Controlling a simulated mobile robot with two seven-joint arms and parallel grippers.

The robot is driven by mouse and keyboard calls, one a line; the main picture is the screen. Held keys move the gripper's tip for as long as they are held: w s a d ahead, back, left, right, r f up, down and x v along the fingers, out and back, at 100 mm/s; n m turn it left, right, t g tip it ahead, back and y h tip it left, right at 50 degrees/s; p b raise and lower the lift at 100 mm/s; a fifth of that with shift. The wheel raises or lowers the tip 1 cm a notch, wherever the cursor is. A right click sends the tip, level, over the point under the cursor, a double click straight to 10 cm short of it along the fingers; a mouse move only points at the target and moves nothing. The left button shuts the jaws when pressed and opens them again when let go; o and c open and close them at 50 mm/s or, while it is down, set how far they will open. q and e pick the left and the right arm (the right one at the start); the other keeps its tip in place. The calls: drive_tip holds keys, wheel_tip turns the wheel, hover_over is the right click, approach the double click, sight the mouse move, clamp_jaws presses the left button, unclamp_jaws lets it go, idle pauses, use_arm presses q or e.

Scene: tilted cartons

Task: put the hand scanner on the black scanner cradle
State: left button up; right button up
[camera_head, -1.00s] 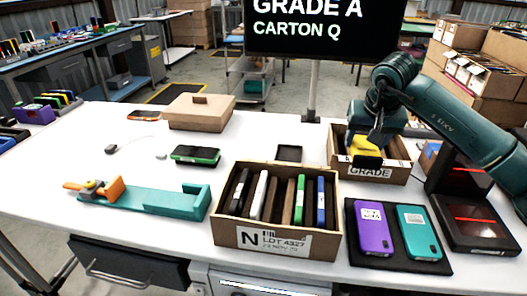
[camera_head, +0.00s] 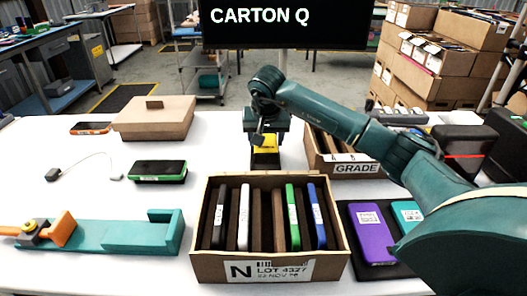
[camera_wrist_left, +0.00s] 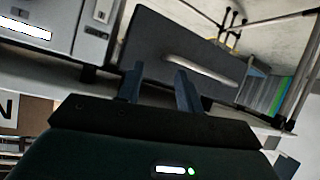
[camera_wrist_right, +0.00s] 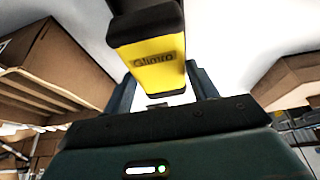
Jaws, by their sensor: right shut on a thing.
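The hand scanner, yellow with black ends (camera_head: 265,142), is held by my right gripper (camera_head: 265,132) above the table behind the carton marked N. In the right wrist view the yellow scanner (camera_wrist_right: 158,72) sits between the fingers of the right gripper (camera_wrist_right: 162,88). The black scanner cradle is not clearly visible now; the scanner and carton cover the place where a black square lay in the earlier head view. I cannot tell whether scanner and cradle touch. My left gripper (camera_wrist_left: 160,88) is open and empty near a grey drawer front; it is out of the head view.
The carton marked N (camera_head: 205,262) holds several upright devices in front of the right gripper. The GRADE carton (camera_head: 355,168) is close to its right. A teal fixture (camera_head: 120,236), a black-green device (camera_head: 158,171) and a lidded brown box (camera_head: 155,122) lie left.

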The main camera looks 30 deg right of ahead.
sight(266, 144)
drive_tip(key=shift+f, duration=1.95)
drive_tip(key=shift+f, duration=0.1)
drive_tip(key=o, duration=0.9)
drive_tip(key=shift+f, duration=0.1)
drive_tip(key=shift+r, duration=0.3)
drive_tip(key=v, duration=1.1)
drive_tip(key=shift+s+a+r, duration=0.15)
drive_tip(key=shift+r, duration=0.2)
